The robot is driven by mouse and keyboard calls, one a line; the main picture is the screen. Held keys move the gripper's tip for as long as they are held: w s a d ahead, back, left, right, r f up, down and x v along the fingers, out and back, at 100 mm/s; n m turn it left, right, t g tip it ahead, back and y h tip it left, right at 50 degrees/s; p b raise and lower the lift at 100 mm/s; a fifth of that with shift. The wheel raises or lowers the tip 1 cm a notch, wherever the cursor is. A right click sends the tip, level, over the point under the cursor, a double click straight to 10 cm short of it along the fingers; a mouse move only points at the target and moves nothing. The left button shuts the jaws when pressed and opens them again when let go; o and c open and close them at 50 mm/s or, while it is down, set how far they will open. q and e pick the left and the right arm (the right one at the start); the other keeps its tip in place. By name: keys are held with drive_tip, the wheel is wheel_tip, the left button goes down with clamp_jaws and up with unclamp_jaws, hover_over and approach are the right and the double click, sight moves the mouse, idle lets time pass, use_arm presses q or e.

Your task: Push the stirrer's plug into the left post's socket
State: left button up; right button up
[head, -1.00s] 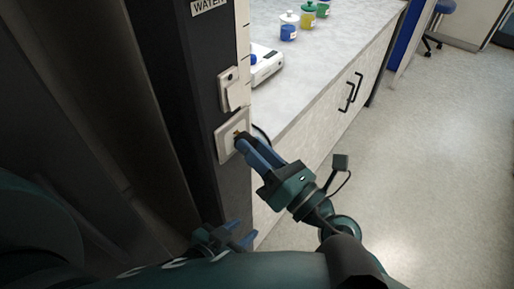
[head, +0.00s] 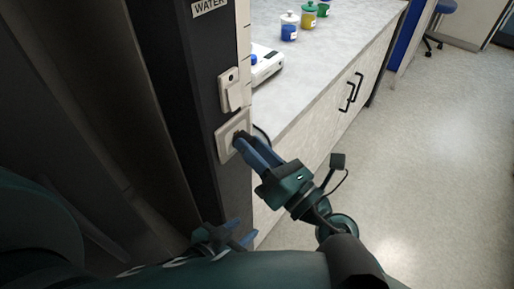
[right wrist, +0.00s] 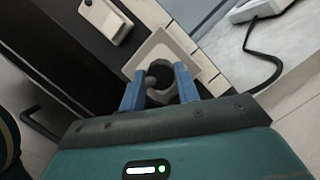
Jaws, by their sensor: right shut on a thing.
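The left post (head: 200,100) is a dark column with a pale edge strip. Its socket (head: 228,141) is a light square plate low on the post, below a switch-like plate. My right gripper (head: 241,141) is at the socket's face, shut on the dark plug. In the right wrist view the round dark plug (right wrist: 164,94) sits between the blue fingers, in front of the socket plate (right wrist: 190,62). How deep it sits is hidden. The white stirrer (head: 266,66) stands on the counter. My left gripper (head: 247,232) is low beside the post, its fingers apart with nothing between them.
The switch plate (head: 231,90) is just above the socket. The grey counter (head: 325,60) holds several lidded jars, including a blue one (head: 289,28). A black cable (right wrist: 262,62) runs from the stirrer. The floor (head: 430,150) at right is clear.

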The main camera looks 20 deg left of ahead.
drive_tip(key=shift+w+a, duration=0.1)
drive_tip(key=shift+a, duration=0.1)
drive_tip(key=o, duration=1)
drive_tip(key=shift+d, duration=0.1)
use_arm(q)
wheel_tip(320, 180, down, 3)
drive_tip(key=n+b, duration=0.1)
drive_tip(key=b, duration=0.4)
drive_tip(key=shift+d+t+b, duration=0.15)
drive_tip(key=shift+t+b, duration=0.15)
drive_tip(key=shift+b, duration=0.05)
use_arm(e)
drive_tip(key=v, duration=1.3)
